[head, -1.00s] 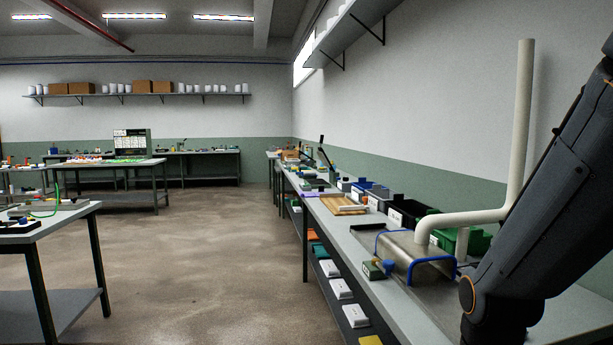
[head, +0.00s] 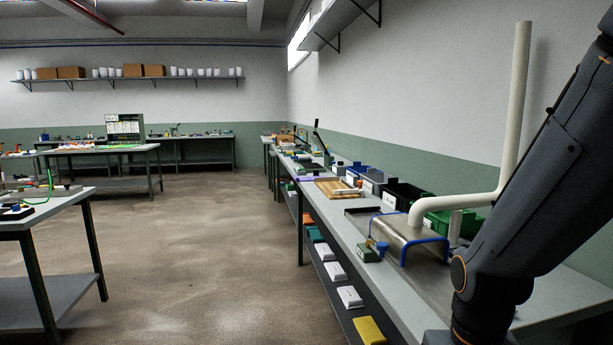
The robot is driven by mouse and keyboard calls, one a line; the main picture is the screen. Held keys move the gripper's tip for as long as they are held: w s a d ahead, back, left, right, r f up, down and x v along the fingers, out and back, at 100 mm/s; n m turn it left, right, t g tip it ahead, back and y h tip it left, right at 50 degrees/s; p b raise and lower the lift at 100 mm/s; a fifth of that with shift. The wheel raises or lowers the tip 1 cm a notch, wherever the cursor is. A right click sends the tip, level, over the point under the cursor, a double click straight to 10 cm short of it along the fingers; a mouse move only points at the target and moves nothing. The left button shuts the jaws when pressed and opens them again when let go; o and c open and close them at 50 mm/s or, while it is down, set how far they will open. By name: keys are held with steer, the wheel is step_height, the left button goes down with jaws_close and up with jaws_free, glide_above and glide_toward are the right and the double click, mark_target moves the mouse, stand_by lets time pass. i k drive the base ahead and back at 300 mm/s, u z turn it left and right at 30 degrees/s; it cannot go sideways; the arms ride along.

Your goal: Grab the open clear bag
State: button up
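I cannot make out an open clear bag in the head view. My gripper is out of view; only links of my arm show at the right edge, in front of the long bench. A metal hood with blue edging (head: 408,236) stands on that bench, left of my arm, with a thick pale pipe (head: 514,110) rising behind it. My arm hides part of the bench's near right end.
The long bench (head: 345,235) runs along the right wall. A green bin (head: 440,222), dark bins (head: 402,193) and a wooden tray (head: 335,188) sit on it. Another table (head: 50,210) stands at left. The floor (head: 200,260) between is clear.

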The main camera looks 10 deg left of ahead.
mark_target(285, 147)
steer(key=u, duration=1.05)
steer(key=i, duration=5.4)
steer(key=z, duration=0.75)
steer(key=i, duration=2.65)
steer(key=u, duration=0.05)
